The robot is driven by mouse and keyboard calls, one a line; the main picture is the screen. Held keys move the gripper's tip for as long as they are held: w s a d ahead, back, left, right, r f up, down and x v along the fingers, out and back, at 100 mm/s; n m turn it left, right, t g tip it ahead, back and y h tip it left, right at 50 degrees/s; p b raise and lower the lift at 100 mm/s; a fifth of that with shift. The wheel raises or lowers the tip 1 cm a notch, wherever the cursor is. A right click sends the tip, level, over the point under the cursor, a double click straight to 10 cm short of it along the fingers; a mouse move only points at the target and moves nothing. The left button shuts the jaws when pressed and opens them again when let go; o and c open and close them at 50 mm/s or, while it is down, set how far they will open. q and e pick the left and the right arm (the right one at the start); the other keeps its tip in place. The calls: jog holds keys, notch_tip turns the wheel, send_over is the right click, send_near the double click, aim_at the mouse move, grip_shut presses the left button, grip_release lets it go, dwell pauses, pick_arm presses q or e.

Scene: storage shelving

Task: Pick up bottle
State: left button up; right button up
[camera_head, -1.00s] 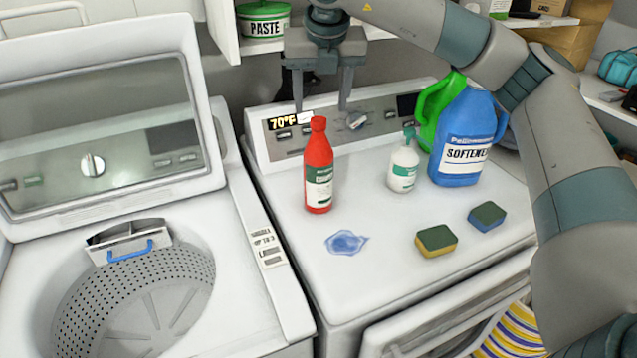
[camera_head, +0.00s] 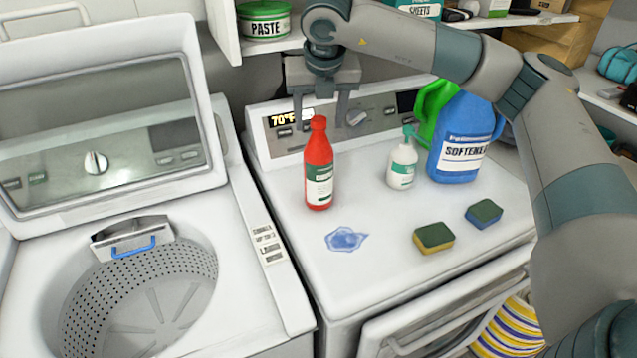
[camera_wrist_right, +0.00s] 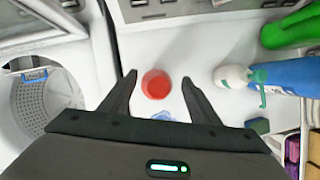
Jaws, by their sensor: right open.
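A red bottle (camera_head: 319,166) with a white and green label stands upright on the dryer's white top (camera_head: 290,240). A small white bottle (camera_head: 402,164) with a green pump stands to its right, and a large blue softener bottle (camera_head: 464,138) stands further right. My right gripper (camera_head: 320,122) is open and points down just above and behind the red bottle. In the right wrist view the red bottle (camera_wrist_right: 156,84) shows from above between the two spread fingers (camera_wrist_right: 158,82), apart from both. My left gripper is in no view.
A green jug (camera_head: 431,112) stands behind the blue bottle. Two sponges (camera_head: 434,237) and a blue spill (camera_head: 345,239) lie on the dryer top. An open washer (camera_head: 110,240) is at the left. A shelf with a paste tub (camera_head: 264,20) hangs above.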

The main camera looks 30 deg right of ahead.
aim_at(318, 155)
jog(key=p+x, duration=0.2)
jog(key=x, duration=0.1)
jog(key=shift+f, duration=0.3)
jog(key=shift+w+f, duration=0.1)
jog(key=shift+f, duration=0.25)
jog(key=shift+c, duration=0.3)
grip_shut()
dwell(0.9)
